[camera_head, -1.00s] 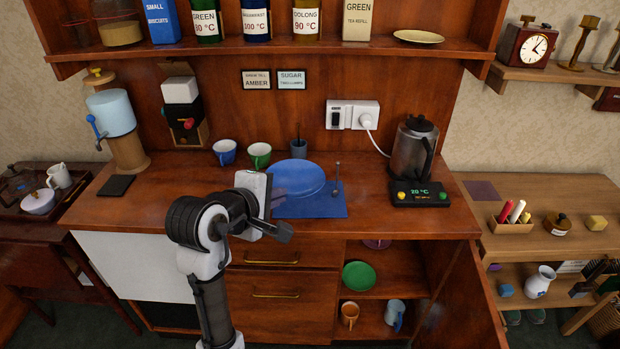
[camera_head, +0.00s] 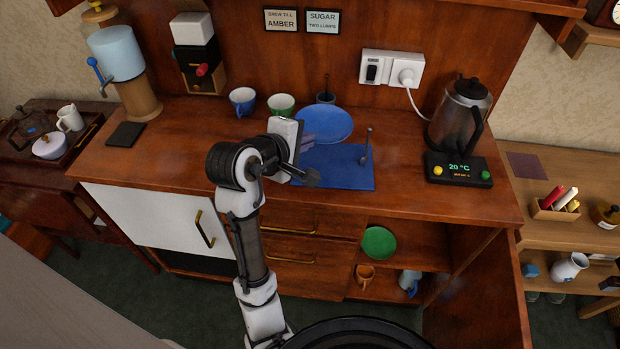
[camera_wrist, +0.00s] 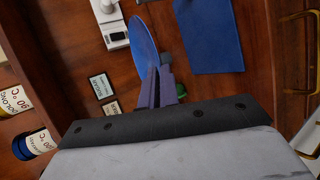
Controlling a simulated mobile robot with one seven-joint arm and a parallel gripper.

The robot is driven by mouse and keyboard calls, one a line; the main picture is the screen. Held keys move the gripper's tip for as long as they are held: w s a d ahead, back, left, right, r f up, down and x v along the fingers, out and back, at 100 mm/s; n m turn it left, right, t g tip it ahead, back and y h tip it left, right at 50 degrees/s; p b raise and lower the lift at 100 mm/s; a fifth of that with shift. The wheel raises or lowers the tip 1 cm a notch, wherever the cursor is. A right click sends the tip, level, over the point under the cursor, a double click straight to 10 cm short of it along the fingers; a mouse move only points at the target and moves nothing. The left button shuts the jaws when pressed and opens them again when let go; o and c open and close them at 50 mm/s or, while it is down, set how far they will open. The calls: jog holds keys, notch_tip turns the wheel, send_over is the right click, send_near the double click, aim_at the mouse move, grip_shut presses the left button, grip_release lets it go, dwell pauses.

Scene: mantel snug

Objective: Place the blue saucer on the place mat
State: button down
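The blue saucer (camera_head: 326,124) is in my gripper (camera_head: 305,144), which is shut on its rim. In the head view it shows just above the back edge of the blue place mat (camera_head: 338,172) on the counter; its exact height is hard to tell. In the wrist view the saucer (camera_wrist: 144,42) stands out edge-on from between the fingers (camera_wrist: 161,88), and the mat (camera_wrist: 212,38) lies to its right. A thin upright utensil (camera_head: 365,150) shows at the mat's right side. My wrist hides the mat's left part.
A blue cup (camera_head: 242,101), a green cup (camera_head: 281,105) and a dark pot (camera_head: 325,97) stand behind my gripper. A kettle (camera_head: 459,112) on its base is at the right. The cabinet below is open, with a green plate (camera_head: 378,243) inside. The counter's left part is mostly clear.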

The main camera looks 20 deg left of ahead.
aim_at(306, 194)
notch_tip(306, 194, down, 14)
jog(key=shift+f+p, duration=0.15)
jog(key=shift+p, duration=0.2)
jog(key=c, duration=2)
grip_release()
jog(key=shift+f, duration=0.1)
jog(key=shift+c, duration=0.2)
jog(key=shift+o, duration=0.5)
